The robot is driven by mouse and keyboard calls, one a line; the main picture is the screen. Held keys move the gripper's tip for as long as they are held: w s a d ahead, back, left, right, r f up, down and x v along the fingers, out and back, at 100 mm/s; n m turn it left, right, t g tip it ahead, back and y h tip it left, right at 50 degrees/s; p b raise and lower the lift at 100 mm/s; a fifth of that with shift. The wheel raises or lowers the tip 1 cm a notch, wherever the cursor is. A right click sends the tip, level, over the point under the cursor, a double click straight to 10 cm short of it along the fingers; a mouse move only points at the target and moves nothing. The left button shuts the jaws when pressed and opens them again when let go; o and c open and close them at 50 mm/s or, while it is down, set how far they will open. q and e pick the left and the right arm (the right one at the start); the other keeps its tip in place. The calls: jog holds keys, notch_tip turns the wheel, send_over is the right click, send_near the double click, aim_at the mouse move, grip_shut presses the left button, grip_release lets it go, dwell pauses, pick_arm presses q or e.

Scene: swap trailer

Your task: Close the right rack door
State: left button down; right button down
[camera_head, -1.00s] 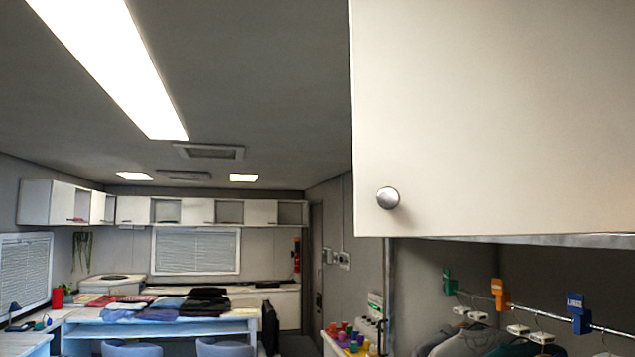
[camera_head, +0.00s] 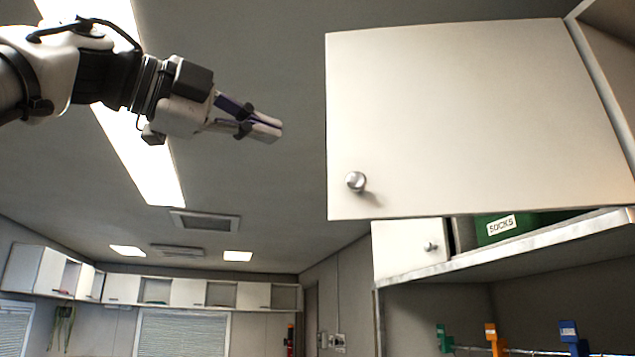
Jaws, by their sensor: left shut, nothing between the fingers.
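The right rack door (camera_head: 460,115) is a large cream panel with a round silver knob (camera_head: 355,181) near its lower left corner. It stands open, swung out from the rack, and part of the compartment shows below it. My left gripper (camera_head: 272,130) is raised at the upper left, shut and empty. It is to the left of the door and level with its middle in the picture, apart from it. My right gripper is not in view.
A smaller closed door (camera_head: 405,250) is beside a green bin (camera_head: 505,226) labelled SOCKS on the rack shelf (camera_head: 520,248). Coloured size tags (camera_head: 570,332) hang on a rail below. Wall cabinets (camera_head: 190,291) line the far wall.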

aim_at(342, 170)
pick_arm(q)
jog(key=p+x, duration=0.3)
jog(key=x, duration=0.1)
jog(key=w+a+p+x, duration=0.1)
jog(key=p+x, duration=0.2)
jog(key=x, duration=0.1)
jog(key=w+p+x, duration=0.1)
jog(key=p+x, duration=0.2)
jog(key=x, duration=0.1)
jog(key=shift+a+r, duration=0.25)
jog(key=shift+a, duration=0.15)
jog(key=shift+w+a+f+p, duration=0.1)
jog(key=shift+w+f+p, duration=0.2)
jog(key=shift+p, duration=0.15)
jog(key=shift+s, duration=0.1)
